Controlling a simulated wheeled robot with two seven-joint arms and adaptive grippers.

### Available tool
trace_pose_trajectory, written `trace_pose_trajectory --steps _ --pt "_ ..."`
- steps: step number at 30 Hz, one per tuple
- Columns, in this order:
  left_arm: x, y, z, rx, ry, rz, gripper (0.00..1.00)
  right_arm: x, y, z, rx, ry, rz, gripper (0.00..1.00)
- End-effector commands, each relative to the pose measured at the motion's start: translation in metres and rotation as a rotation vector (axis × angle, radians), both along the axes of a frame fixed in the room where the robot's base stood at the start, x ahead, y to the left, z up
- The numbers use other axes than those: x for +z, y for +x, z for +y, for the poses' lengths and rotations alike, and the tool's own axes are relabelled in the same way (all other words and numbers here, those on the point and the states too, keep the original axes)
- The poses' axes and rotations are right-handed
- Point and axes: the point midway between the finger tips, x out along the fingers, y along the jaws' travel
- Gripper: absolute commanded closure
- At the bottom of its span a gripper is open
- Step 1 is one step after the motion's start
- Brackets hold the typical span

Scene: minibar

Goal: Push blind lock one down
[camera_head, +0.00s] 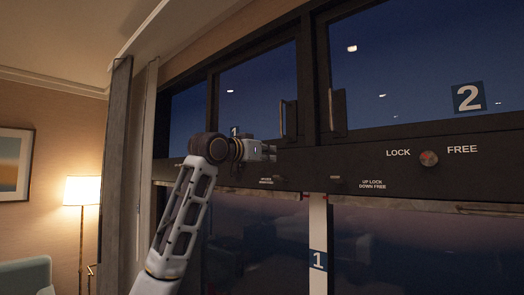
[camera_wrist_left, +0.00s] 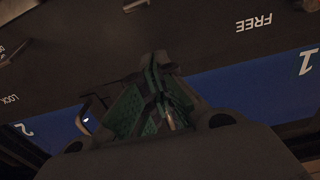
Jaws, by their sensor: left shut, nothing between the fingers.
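My left gripper (camera_head: 272,150) is in front of the dark window rail (camera_head: 390,178), with its fingers toward the right. In the left wrist view its green-padded fingers (camera_wrist_left: 155,62) are together and empty. A small tab (camera_head: 336,180) sits on the rail, right of the gripper and lower, beside an "UP LOCK DOWN FREE" label. Another small tab (camera_head: 279,179) sits just below the gripper, with a label too small to read surely. Which tab is blind lock one is not clear; a white strip marked "1" (camera_head: 318,261) hangs below, between them. No contact with either tab is clear.
A round knob (camera_head: 429,158) between "LOCK" and "FREE" is on the rail at right, below the window marked "2" (camera_head: 468,97). Window handles (camera_head: 289,119) stick out above the rail. A curtain (camera_head: 118,175) and a lit lamp (camera_head: 82,191) are at left.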

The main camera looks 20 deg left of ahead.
Motion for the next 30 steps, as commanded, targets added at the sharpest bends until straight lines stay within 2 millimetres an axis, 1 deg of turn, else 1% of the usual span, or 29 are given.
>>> trace_pose_trajectory --steps 1,3,12,30 --pt "0.002 0.005 -0.003 -0.001 0.0 0.001 1.0 0.004 0.0 0.001 0.0 0.001 0.0 0.6" --pt "0.001 0.013 -0.005 0.001 0.0 0.002 1.0 0.007 0.0 0.002 -0.001 0.001 -0.001 0.6" --pt "0.001 0.035 -0.013 0.0 -0.001 0.001 1.0 0.016 0.0 0.006 -0.002 0.007 -0.001 0.6" --pt "-0.031 0.024 -0.009 0.001 0.001 0.0 1.0 0.021 0.0 0.003 -0.001 0.003 0.0 0.6"
